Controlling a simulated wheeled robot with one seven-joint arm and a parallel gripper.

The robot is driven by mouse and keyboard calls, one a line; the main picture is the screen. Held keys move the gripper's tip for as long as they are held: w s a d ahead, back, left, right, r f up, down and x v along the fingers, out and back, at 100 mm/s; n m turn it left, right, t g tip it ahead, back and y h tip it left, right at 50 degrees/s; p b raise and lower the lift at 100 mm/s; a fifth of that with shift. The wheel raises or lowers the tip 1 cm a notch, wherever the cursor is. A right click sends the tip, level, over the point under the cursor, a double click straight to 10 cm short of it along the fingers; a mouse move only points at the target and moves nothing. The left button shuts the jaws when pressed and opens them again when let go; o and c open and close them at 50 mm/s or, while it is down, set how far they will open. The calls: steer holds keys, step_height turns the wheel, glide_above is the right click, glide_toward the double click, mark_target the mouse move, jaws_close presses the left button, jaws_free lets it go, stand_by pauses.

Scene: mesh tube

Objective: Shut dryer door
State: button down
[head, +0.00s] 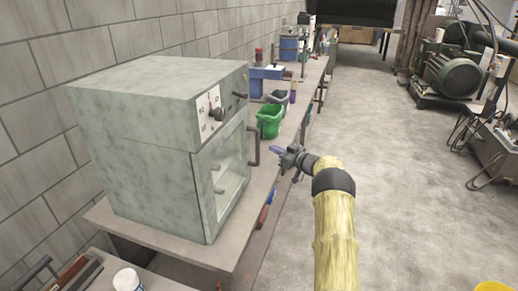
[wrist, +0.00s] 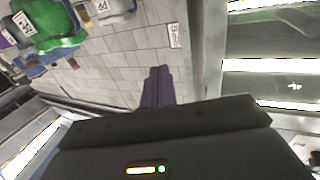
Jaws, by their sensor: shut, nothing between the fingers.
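The dryer (head: 150,125) is a mottled grey-green box on the bench, in the left of the head view. Its door (head: 202,190) is a framed panel with a window on the front face, with a dark bar handle (head: 254,146) at its far edge. I cannot tell whether the door is flush or slightly ajar. My gripper (head: 275,150) is in front of the dryer, a little right of the handle and apart from it in the picture. Its purple fingers, also in the wrist view (wrist: 158,88), are together and empty.
A green bin (head: 269,122) stands on the bench behind the dryer, and it also shows in the wrist view (wrist: 55,25). A block wall (head: 50,90) runs behind the bench (head: 165,238).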

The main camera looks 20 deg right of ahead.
steer(key=s+d, duration=0.4)
steer(key=d, duration=0.1)
steer(key=shift+d+b, duration=0.15)
steer(key=shift+b, duration=0.25)
steer(key=shift+w+f, duration=0.1)
